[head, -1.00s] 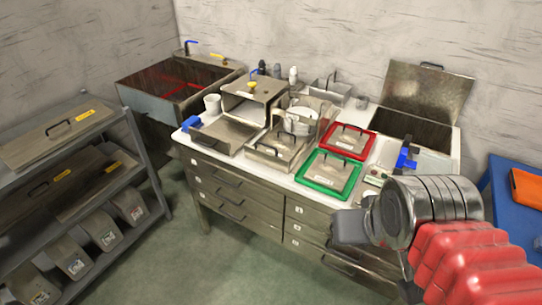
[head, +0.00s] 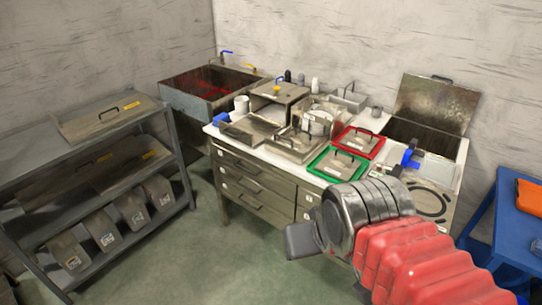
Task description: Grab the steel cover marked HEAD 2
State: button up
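A flat steel cover (head: 105,122) with a black handle and a yellow tag lies on the top of the shelf rack at the left. A second steel cover (head: 130,168) with a yellow tag lies on the shelf below it. Handled steel lids also sit in a red frame (head: 376,151) and a green frame (head: 312,171) on the bench. The lettering is too small to read, so I cannot tell which is HEAD 2. My gripper (head: 301,241) is in front of the bench, apart from all covers. Its fingers are not clear.
The grey rack (head: 180,165) stands left, with several slanted bins on its bottom shelf. The bench (head: 245,190) has drawers and a crowded top. A sink (head: 208,90) is behind it and a blue table (head: 515,225) is at right. The floor (head: 185,255) between rack and bench is clear.

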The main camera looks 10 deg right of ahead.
aim_at(340, 167)
jog(key=u, duration=0.65)
jog(key=k, duration=0.9)
jog(key=u, duration=0.45)
jog(key=i, duration=0.85)
jog(key=z, duration=0.7)
jog(key=i, duration=0.7)
jog(key=z, duration=0.8)
jog(key=i, duration=0.75)
jog(key=z, duration=0.7)
